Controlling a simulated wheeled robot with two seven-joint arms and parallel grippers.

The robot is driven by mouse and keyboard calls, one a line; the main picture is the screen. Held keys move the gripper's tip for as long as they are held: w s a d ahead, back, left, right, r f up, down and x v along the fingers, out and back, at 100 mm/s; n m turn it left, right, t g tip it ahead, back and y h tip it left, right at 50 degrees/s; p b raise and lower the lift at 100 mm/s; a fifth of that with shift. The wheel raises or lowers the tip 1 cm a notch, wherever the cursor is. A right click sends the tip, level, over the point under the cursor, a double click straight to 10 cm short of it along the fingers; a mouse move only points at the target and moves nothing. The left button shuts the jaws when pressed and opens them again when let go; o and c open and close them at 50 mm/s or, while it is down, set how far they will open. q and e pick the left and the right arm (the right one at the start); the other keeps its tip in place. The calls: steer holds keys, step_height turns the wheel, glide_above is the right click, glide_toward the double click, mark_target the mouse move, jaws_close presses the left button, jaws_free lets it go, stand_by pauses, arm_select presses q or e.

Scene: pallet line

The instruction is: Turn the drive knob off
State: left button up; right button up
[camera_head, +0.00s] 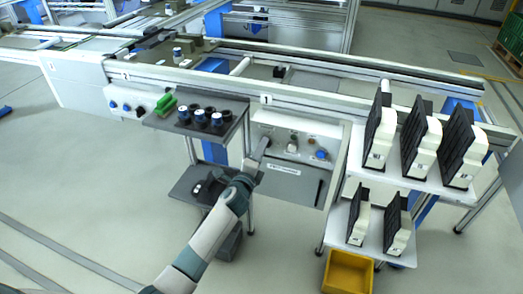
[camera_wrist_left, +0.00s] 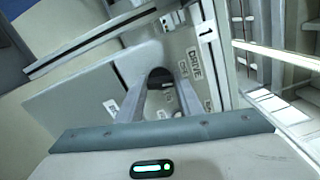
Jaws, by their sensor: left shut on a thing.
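The drive knob (camera_wrist_left: 160,75) is a dark round knob on a light grey control panel (camera_head: 302,143), beside the printed word DRIVE in the left wrist view. My left gripper (camera_head: 263,146) reaches the left part of the panel. In the left wrist view its two fingers (camera_wrist_left: 163,88) stand on either side of the knob and are shut on it. The fingers partly cover the knob, and I cannot read its pointer position. In the head view the gripper mostly hides it. My right gripper is in neither view.
A blue knob (camera_head: 320,155) and small buttons sit to the right on the panel. A dark shelf (camera_head: 190,129) with several cups is to the left. White racks (camera_head: 428,178) with black-and-white units stand right, above a yellow bin (camera_head: 348,272). A conveyor rail runs above.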

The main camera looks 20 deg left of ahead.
arm_select(q)
steer(key=shift+n, duration=1.3)
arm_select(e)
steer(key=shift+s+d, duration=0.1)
arm_select(q)
steer(key=o, duration=1.1)
steer(key=shift+f, duration=0.1)
steer(key=shift+s, duration=0.15)
steer(key=s, duration=1.7)
steer(key=shift+s+a+b, duration=0.1)
steer(key=shift+a+b, duration=0.2)
steer(key=shift+a, duration=0.05)
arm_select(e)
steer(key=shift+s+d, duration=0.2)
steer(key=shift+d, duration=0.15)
